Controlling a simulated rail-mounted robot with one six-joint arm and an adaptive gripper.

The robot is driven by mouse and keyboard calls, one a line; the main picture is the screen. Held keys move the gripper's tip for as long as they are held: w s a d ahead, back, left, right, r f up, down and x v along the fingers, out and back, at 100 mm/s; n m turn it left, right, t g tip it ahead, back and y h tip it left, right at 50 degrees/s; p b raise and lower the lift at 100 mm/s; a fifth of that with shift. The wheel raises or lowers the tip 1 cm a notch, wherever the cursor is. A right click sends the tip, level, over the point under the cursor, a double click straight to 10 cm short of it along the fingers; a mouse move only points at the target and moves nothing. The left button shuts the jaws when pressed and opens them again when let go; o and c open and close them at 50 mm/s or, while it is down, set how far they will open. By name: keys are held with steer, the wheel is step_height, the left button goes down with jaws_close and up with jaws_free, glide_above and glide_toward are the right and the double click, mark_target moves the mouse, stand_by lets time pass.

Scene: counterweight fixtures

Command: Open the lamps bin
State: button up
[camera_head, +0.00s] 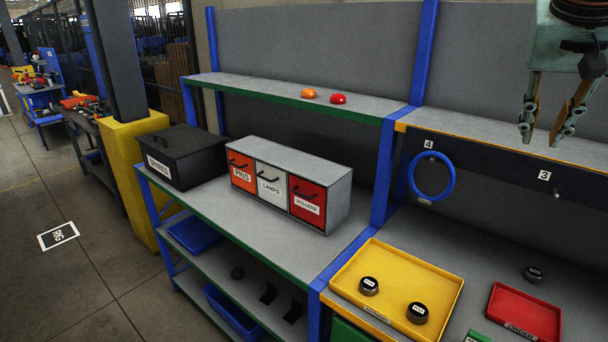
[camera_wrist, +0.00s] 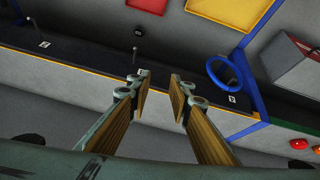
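The lamps bin (camera_head: 271,186) is the white middle drawer in a grey three-drawer cabinet (camera_head: 305,158) on the left workbench. It has a black handle and a "LAMPS" label, and its front sits flush with its neighbours, so it looks closed. An orange "PINS" drawer (camera_head: 242,171) is on its left and a red "ROLLERS" drawer (camera_head: 307,201) on its right. My gripper (camera_head: 545,130) is at the upper right of the head view, well away from the cabinet. In the wrist view its fingers (camera_wrist: 160,95) are apart with nothing between them. Part of the cabinet shows there at the right edge.
A black "SPARES" box (camera_head: 182,155) stands left of the cabinet. A shelf (camera_head: 250,92) with orange and red domes runs above. A blue post (camera_head: 388,160), a blue ring (camera_head: 432,178) and a yellow tray (camera_head: 440,285) lie between cabinet and gripper. Bench space before the drawers is clear.

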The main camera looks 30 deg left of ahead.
steer(key=w+a+r+t+p, duration=0.1)
steer(key=w+a+r+p, duration=0.1)
steer(key=w+a, duration=0.55)
steer(key=w+a+r+p, duration=0.25)
steer(key=w+a, duration=0.35)
steer(key=w, duration=0.3)
steer(key=a+f+n+p, duration=0.1)
steer(key=a+f, duration=0.2)
steer(key=a, duration=0.2)
steer(key=a+f+n+h+p, duration=0.1)
steer(key=a+f+n, duration=0.1)
steer(key=a, duration=0.4)
steer(key=a+f+n+p, duration=0.1)
steer(key=a+f, duration=0.3)
steer(key=a, duration=0.2)
steer(key=shift+f+h, duration=0.3)
steer(key=shift+f, duration=0.05)
steer(key=n+t+p, duration=0.2)
steer(key=n+t, duration=0.6)
steer(key=n, duration=0.4)
glide_toward(265, 179)
steer(key=f+v, duration=0.1)
steer(key=v, duration=0.4)
steer(key=shift+r, duration=0.25)
steer(key=shift+p+x, duration=1)
steer(key=shift+x, duration=5.9)
